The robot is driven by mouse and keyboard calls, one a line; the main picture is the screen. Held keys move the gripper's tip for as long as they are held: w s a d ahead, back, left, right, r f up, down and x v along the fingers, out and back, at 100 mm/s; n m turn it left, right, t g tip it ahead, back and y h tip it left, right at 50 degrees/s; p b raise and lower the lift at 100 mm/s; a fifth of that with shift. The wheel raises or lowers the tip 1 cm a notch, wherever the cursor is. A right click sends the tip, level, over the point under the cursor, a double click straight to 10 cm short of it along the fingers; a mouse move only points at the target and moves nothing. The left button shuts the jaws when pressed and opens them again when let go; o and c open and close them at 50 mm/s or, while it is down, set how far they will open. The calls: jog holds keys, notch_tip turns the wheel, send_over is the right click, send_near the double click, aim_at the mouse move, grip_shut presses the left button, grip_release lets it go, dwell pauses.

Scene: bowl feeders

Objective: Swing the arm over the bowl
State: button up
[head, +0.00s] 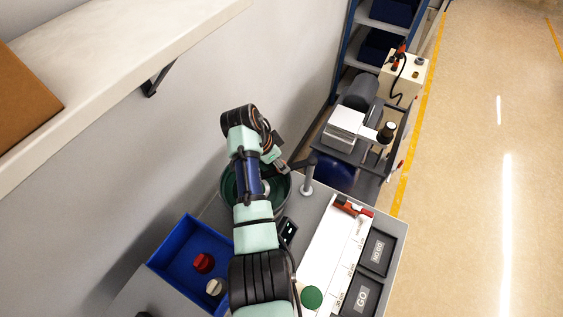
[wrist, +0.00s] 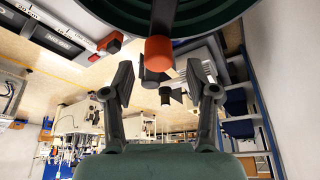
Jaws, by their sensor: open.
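The dark green bowl (head: 226,188) of the feeder stands on the grey bench, partly hidden behind my arm in the head view. Its curved dark green rim also fills the top of the wrist view (wrist: 225,22). My arm reaches across the bowl, with my gripper (head: 278,152) at the bowl's far right side. In the wrist view my gripper (wrist: 160,76) has its two fingers well apart. An orange-red cylinder end (wrist: 158,53) shows near the space between the fingertips; I cannot tell its distance. I see nothing held.
A grey post (head: 307,175) stands right of the bowl. A blue tray (head: 178,243) holds a red part and a pale part. A white marked board (head: 330,245) bears a green disc and a red piece, beside black GO and NO GO bins (head: 375,250). A wall is at left.

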jog(key=v, duration=0.9)
jog(key=shift+r, duration=0.1)
jog(key=s+r+n+t+y, duration=0.2)
jog(key=s+n+t, duration=0.35)
jog(key=s, duration=0.35)
jog(key=s+r+n+t+y, duration=0.2)
jog(key=s+n+t, duration=0.3)
jog(key=s+n, duration=0.3)
notch_tip(320, 180, up, 20)
jog(key=s+p, duration=0.2)
jog(key=p, duration=1.6)
jog(key=shift+d+p, duration=0.15)
jog(key=shift+p, duration=0.25)
